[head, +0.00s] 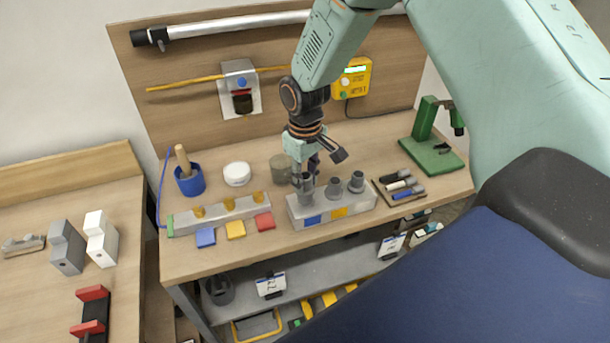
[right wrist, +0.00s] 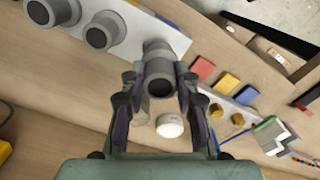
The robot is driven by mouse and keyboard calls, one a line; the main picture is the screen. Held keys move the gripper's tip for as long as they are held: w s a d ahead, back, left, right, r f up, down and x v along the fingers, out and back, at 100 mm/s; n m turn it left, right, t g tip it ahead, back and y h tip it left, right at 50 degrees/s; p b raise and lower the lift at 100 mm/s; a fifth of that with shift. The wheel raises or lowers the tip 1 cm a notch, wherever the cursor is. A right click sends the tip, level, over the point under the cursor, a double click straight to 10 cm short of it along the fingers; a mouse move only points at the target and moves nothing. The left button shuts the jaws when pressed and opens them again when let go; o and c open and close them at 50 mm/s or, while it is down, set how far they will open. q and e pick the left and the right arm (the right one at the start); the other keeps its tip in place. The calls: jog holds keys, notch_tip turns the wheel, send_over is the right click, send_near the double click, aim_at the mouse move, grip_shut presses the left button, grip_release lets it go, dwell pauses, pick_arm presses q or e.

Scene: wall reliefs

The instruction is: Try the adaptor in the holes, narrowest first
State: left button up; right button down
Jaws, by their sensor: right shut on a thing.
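A grey cylindrical adaptor (head: 305,187) is between the fingers of my right gripper (head: 304,176), at the left end of a light grey block (head: 340,207). In the right wrist view the fingers close on both sides of the adaptor (right wrist: 159,62). I cannot tell whether its lower end is seated in the block or just above it. Two more grey adaptors (head: 334,187) (head: 356,181) stand upright on the block. My left gripper is not in view.
Blue (head: 205,237), yellow (head: 236,230) and red (head: 264,221) tiles lie before the bar. A blue pot (head: 190,183), white round lid (head: 236,174) and olive cylinder (head: 281,167) stand behind. A pen tray (head: 400,188) and green stand (head: 432,154) are right.

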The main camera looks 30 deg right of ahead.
jog(key=shift+w+d+f, duration=0.1)
jog(key=shift+d+f, duration=0.05)
jog(key=shift+d, duration=0.2)
jog(key=shift+a, duration=0.1)
jog(key=shift+a, duration=0.15)
jog(key=shift+d, duration=0.45)
jog(key=shift+a, duration=0.25)
jog(key=shift+f, duration=0.15)
